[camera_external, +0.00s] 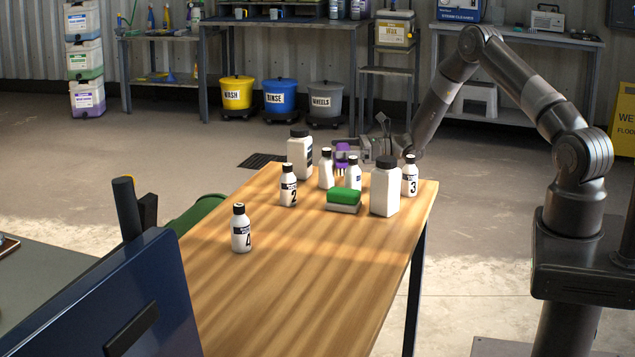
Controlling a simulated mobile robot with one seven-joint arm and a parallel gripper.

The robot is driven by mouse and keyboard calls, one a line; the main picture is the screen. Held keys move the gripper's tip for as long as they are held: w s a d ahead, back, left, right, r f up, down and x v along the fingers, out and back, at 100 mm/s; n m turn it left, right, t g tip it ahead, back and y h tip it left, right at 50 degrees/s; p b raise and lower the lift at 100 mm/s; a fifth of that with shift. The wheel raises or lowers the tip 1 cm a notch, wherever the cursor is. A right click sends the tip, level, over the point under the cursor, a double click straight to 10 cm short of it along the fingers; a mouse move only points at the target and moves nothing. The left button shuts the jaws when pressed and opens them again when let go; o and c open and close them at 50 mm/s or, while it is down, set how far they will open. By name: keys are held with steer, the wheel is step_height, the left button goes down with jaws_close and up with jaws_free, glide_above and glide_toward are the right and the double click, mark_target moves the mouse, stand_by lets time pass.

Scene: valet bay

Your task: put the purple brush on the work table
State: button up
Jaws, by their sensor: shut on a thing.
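The purple brush (342,155) is at the far end of the wooden work table (300,270), among the bottles. My gripper (350,150) reaches in from the right, over the table's far edge, and is shut on the brush. The brush's lower part is partly hidden behind the small white bottles, so I cannot tell whether it touches the table top.
Bottles crowd the far end: a large one (300,157) at left, another (385,190) at right, bottle 2 (288,188), bottle 3 (410,178). A green-and-grey sponge (344,199) lies in front. Bottle 4 (241,230) stands apart. The near table is clear.

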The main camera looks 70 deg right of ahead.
mark_target(334, 161)
steer(key=shift+f, duration=1.95)
steer(key=shift+f, duration=0.15)
steer(key=o, duration=0.8)
steer(key=shift+o, duration=0.2)
steer(key=v, duration=1.2)
